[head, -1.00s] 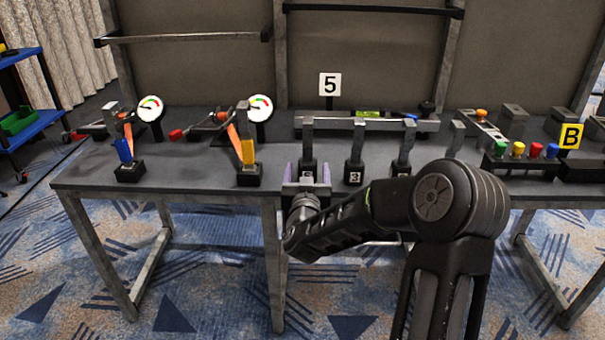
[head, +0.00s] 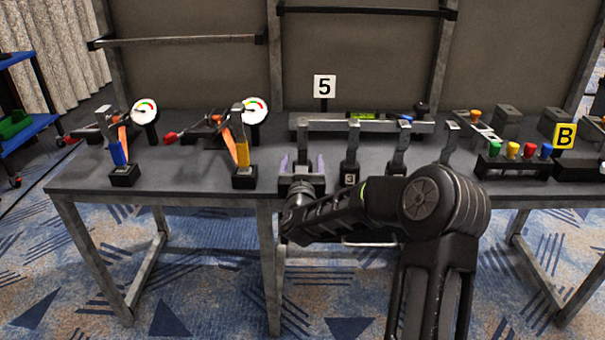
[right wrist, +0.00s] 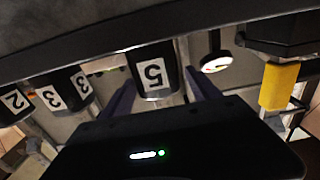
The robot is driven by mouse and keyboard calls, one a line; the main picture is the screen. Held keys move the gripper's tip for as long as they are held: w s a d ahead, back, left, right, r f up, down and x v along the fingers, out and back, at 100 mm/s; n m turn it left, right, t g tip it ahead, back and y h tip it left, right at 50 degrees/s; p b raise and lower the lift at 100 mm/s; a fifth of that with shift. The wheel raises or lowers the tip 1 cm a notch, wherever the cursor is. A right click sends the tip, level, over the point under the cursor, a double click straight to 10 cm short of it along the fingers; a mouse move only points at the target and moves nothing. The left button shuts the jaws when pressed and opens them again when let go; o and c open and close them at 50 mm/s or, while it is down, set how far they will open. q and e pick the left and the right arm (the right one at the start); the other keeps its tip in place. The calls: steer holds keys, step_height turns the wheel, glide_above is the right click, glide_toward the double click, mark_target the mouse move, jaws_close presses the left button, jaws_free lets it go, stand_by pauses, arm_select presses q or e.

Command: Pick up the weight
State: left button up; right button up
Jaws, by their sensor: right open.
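A row of dark weights with upright grey handles stands along the table's front edge. The weight labelled 5 (right wrist: 153,72) shows in the right wrist view between the two purple fingers of my right gripper (right wrist: 160,85). In the head view its handle (head: 303,148) rises above my right gripper (head: 302,168), which hides most of its body. The right gripper is open, with a finger on either side of this weight; I cannot tell whether they touch it. A weight labelled 3 (head: 350,168) stands just to its right. My left gripper is not in view.
Other weights (head: 397,155) stand further right. Two gauge stands with blue (head: 118,152) and yellow (head: 243,153) grips are to the left. A grey beam (head: 365,125) and a sign 5 (head: 324,87) are behind. A coloured-button box (head: 515,165) is at the right.

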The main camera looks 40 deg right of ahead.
steer(key=shift+x, duration=1.25)
steer(key=shift+c, duration=0.3)
jaws_close()
steer(key=shift+r, duration=0.2)
